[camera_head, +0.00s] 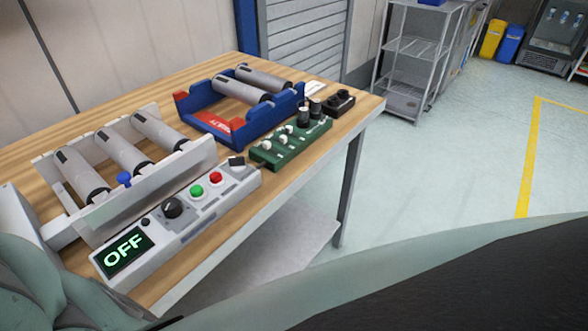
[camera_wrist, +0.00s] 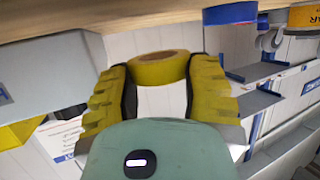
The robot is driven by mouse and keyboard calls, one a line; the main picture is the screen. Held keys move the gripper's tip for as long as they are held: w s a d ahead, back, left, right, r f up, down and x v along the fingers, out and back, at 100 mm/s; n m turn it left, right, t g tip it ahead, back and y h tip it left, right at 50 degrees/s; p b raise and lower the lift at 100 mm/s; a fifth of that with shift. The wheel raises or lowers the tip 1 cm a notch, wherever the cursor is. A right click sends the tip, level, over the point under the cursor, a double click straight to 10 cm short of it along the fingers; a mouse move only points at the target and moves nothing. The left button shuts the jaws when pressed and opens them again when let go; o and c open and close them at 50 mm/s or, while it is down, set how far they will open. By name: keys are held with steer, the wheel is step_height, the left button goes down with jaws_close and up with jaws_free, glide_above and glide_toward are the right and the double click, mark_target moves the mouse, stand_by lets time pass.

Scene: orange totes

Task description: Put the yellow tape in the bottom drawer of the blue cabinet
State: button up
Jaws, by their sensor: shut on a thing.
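In the wrist view, the yellow tape (camera_wrist: 159,74) is a round roll held between the two yellow ribbed fingers of my gripper (camera_wrist: 160,69). The fingers are closed against its two sides. The wrist picture is strongly tilted, with a wooden surface along its top edge. The blue cabinet and its bottom drawer are not clearly identifiable in either view. My gripper and the tape do not show in the head view.
A metal shelf rack (camera_head: 415,48) stands behind. The floor right of the bench is clear. A blue roll (camera_wrist: 230,14) shows in the wrist view.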

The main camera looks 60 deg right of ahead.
steer(key=shift+w, duration=0.35)
steer(key=shift+p+x, duration=0.45)
steer(key=shift+x, duration=0.4)
steer(key=shift+s+d+f+b, duration=0.1)
steer(key=shift+f+b, duration=0.2)
steer(key=shift+f, duration=1.15)
steer(key=shift+f+b, duration=0.15)
steer(key=shift+b, duration=0.15)
steer(key=o, duration=1.1)
steer(key=shift+p, duration=0.9)
